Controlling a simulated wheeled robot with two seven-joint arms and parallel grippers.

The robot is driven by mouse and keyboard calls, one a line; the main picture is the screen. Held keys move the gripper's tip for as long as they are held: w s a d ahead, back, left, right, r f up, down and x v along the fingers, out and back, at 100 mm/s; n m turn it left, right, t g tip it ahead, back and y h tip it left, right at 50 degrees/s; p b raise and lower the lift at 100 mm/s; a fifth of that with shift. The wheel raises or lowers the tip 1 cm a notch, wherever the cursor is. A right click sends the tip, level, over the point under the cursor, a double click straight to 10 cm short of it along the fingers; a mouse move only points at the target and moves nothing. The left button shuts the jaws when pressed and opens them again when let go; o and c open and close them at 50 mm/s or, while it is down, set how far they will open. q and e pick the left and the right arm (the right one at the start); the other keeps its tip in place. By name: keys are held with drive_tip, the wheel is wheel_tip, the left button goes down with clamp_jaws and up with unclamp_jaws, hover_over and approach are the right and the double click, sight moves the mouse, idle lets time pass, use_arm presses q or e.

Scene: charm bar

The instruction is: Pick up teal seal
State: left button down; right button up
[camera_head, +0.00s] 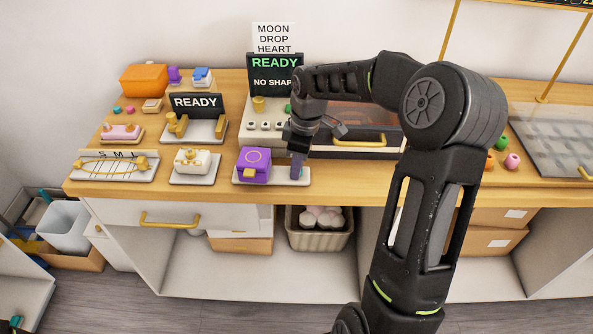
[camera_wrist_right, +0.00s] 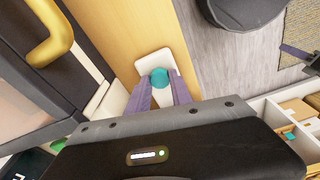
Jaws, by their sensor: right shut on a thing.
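The teal seal (camera_wrist_right: 159,77) shows as a round teal top between my right gripper's purple fingers in the right wrist view. My right gripper (camera_head: 297,168) points down at the right end of a white tray (camera_head: 275,182) near the counter's front edge; it also shows in the right wrist view (camera_wrist_right: 162,90). It is shut on the seal, which the fingers hide in the head view. The tray's white end (camera_wrist_right: 153,60) shows under the seal; I cannot tell whether they touch. My left gripper is not in view.
A purple box (camera_head: 254,160) sits on the same tray, just left of my fingers. A machine with a gold handle (camera_head: 357,142) stands behind. A white block on a tray (camera_head: 192,163) and a ring rack (camera_head: 113,166) are farther left. Small coloured pieces (camera_head: 511,161) lie to the right.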

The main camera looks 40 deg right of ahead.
clamp_jaws()
wheel_tip(320, 180, up, 10)
drive_tip(key=b, duration=0.1)
idle(0.5)
idle(0.5)
